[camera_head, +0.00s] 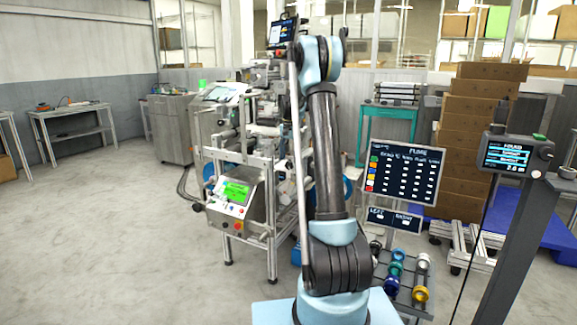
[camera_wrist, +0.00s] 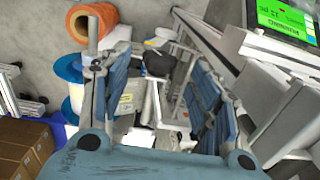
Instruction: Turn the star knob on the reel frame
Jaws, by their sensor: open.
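The reel frame (camera_head: 262,150), a silver machine of metal posts and rollers, stands behind my arm in the head view. My gripper (camera_wrist: 155,95) shows in the wrist view with its two blue-padded fingers spread wide and nothing held between them. A dark, rounded knob-like part (camera_wrist: 158,63) appears between and beyond the fingers, apart from them; I cannot tell surely that it is the star knob. No star knob can be made out in the head view, where my arm covers part of the frame and the gripper cannot be made out.
An orange reel (camera_wrist: 92,22) and a white reel with blue flanges (camera_wrist: 74,88) lie left in the wrist view. A green-lit control panel (camera_head: 236,192) is on the machine's front. A dark display board (camera_head: 403,172) and stacked boxes (camera_head: 478,130) stand right. Floor at left is clear.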

